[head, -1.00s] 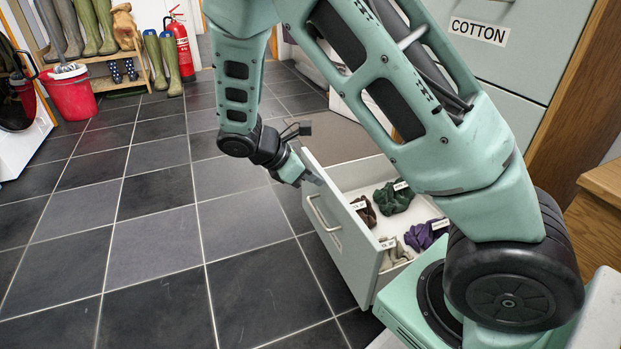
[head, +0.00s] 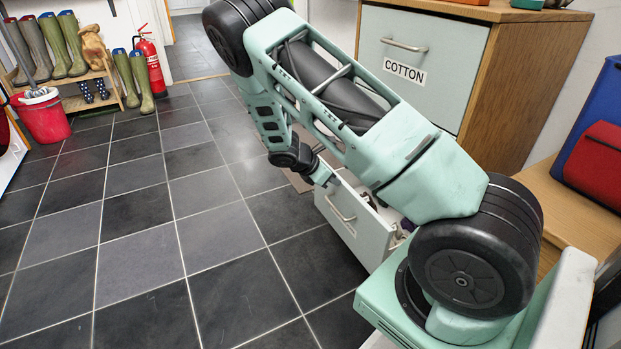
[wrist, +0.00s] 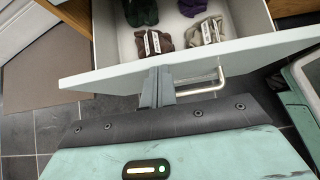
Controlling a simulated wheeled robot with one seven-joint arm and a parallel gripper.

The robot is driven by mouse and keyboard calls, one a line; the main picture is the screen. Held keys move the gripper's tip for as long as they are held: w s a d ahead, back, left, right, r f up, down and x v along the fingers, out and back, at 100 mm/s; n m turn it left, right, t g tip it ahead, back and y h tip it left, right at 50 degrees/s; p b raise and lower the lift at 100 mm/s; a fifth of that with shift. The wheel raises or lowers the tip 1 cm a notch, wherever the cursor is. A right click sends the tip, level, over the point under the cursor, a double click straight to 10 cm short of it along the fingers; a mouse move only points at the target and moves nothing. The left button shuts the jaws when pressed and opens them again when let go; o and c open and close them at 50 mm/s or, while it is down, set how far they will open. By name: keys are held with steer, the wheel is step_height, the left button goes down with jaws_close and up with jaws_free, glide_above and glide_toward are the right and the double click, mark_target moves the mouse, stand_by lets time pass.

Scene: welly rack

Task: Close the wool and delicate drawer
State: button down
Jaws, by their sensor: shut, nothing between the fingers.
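The open drawer shows its pale front panel (head: 352,218) low on the cabinet, right of centre in the head view. Its label cannot be read now. In the wrist view the panel's top edge (wrist: 105,77) crosses the picture, with the bar handle (wrist: 207,86) on its outer face. Inside lie bundles of green (wrist: 141,12), purple (wrist: 193,6), brown (wrist: 153,43) and grey (wrist: 205,32) cloth, some tagged. My gripper (wrist: 157,76) is shut and empty, fingertips at the outer face of the panel, left of the handle. Whether they touch it I cannot tell. It also shows in the head view (head: 332,183).
A drawer marked COTTON (head: 432,62) is closed above. A wooden bench (head: 570,205) stands at the right. A boot rack (head: 82,100), a red bucket (head: 42,118) and a fire extinguisher (head: 152,66) are at the back left. The tiled floor left of the drawer is clear.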

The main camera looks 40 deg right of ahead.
steer(key=s+d+p, duration=0.2)
steer(key=d, duration=0.7)
steer(key=shift+s+d, duration=0.2)
steer(key=shift+s, duration=0.1)
